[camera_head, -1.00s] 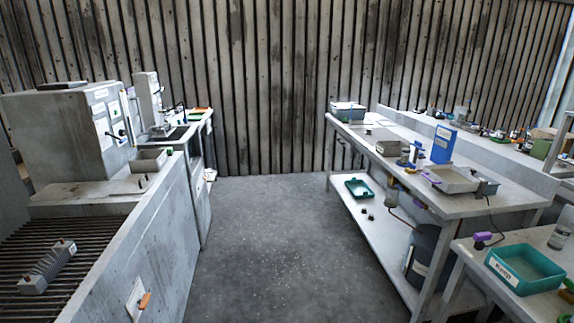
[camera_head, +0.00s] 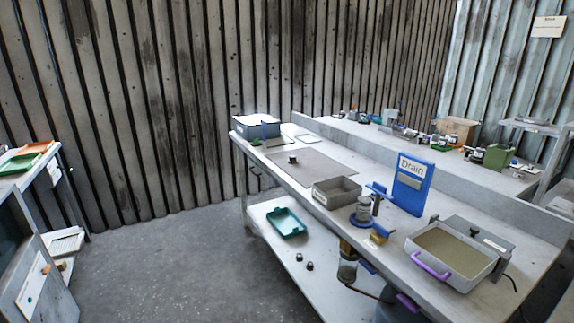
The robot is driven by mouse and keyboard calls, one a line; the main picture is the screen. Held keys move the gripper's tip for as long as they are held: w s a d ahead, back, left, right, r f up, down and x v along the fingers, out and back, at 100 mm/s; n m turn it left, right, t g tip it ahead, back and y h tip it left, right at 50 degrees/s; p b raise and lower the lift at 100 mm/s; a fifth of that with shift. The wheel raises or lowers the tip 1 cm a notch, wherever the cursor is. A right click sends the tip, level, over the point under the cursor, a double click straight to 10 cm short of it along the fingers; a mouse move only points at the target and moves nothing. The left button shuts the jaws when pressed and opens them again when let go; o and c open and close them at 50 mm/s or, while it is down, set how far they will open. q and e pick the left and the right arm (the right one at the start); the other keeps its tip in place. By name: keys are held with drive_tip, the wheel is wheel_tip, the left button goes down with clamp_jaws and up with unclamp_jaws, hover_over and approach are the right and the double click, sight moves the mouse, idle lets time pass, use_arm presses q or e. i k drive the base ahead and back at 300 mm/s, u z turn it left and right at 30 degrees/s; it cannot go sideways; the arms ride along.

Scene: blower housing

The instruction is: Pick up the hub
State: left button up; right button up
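I cannot tell for sure which thing is the hub. A small dark round part with a lighter top (camera_head: 292,159) stands on the grey mat (camera_head: 320,172) on the right workbench. Two more small dark round parts lie on the lower shelf, one (camera_head: 299,257) just left of the other (camera_head: 310,266). All of these are too small to make out in detail. Neither of my grippers is in view.
The right workbench (camera_head: 475,305) also bears a grey tray (camera_head: 337,191), a blue "Drain" sign (camera_head: 411,184) and a basin with a purple handle (camera_head: 450,250). A teal tray (camera_head: 287,222) lies on the lower shelf. The floor (camera_head: 165,265) left of the bench is clear.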

sight(292, 160)
drive_tip(key=z, duration=0.05)
drive_tip(key=i, duration=0.4)
drive_tip(key=u, duration=1)
drive_tip(key=i, duration=2.45)
drive_tip(key=z, duration=2.2)
